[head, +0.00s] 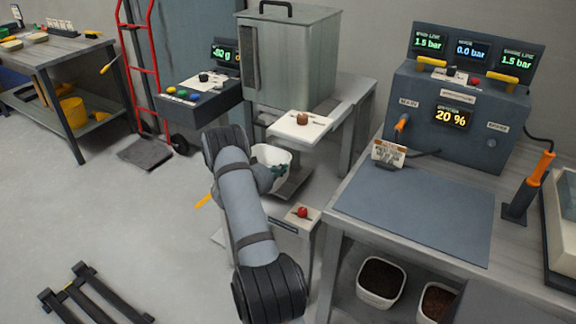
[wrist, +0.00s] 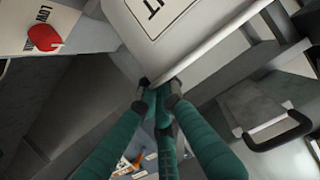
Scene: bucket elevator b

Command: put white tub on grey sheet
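The white tub (head: 275,156) shows in the head view under the spout of the grey metal bin, partly hidden by my arm. In the wrist view the white tub (wrist: 165,30) fills the top, with a dark-framed label on its wall. My gripper (head: 268,176) is at the tub's near side. In the wrist view my gripper (wrist: 158,86) has its teal fingers drawn close together at the tub's rim, apparently pinching it. Whether the tub's base rests on anything is hidden. The grey sheet (head: 415,212) lies flat and bare on the right bench.
A metal bin (head: 290,60) stands behind the tub, with a white spout plate (head: 300,127) close above. A small box with a red button (head: 302,212) is close to the right. The control panel (head: 455,115) stands behind the sheet. Filled tubs (head: 381,282) sit under the bench.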

